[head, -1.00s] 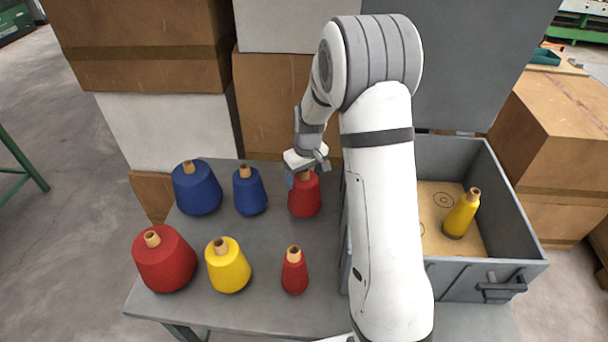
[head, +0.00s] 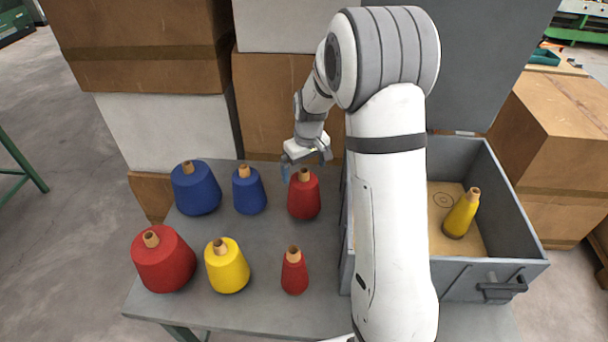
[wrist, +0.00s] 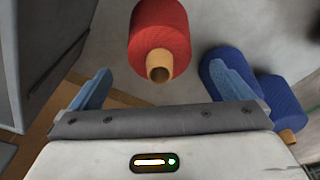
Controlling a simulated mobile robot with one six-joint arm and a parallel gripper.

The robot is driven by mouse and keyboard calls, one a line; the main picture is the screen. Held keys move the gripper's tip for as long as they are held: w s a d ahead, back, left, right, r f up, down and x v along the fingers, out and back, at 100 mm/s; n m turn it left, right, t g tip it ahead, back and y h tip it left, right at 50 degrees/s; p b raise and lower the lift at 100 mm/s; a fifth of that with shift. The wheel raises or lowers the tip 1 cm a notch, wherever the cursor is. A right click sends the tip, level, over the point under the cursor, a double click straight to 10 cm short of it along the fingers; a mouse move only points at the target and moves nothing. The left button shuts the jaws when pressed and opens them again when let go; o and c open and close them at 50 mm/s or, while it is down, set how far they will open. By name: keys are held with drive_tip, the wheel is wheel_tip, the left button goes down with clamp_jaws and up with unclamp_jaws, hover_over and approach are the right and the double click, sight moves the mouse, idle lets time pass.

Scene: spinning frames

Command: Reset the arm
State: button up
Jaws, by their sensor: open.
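My gripper (head: 303,168) is behind and just above the back red cone (head: 304,197), near the back edge of the table. In the wrist view my gripper (wrist: 165,85) has its two blue fingers wide apart with nothing between them. The red cone (wrist: 160,35) stands upright ahead of the fingers, its tan tip toward the camera. My white arm reaches across the middle of the head view and hides part of the crate.
Two blue cones (head: 196,188) (head: 249,191), a large red cone (head: 163,259), a yellow cone (head: 228,266) and a small red cone (head: 294,271) stand on the grey table (head: 260,306). The grey crate (head: 520,262) at right holds a yellow cone (head: 461,214). Boxes (head: 170,130) stack behind.

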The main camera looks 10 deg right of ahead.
drive_tip(key=shift+s+d+r, duration=0.1)
drive_tip(key=shift+s+r, duration=0.1)
drive_tip(key=shift+r, duration=1.75)
drive_tip(key=shift+s+r, duration=0.15)
drive_tip(key=s+r+m, duration=0.2)
drive_tip(key=s+r, duration=0.2)
drive_tip(key=s, duration=0.9)
drive_tip(key=s+r+m+t, duration=0.1)
drive_tip(key=s+r, duration=0.4)
drive_tip(key=s, duration=0.9)
drive_tip(key=shift+s+m, duration=0.25)
drive_tip(key=shift+m, duration=0.25)
drive_tip(key=shift+r, duration=0.1)
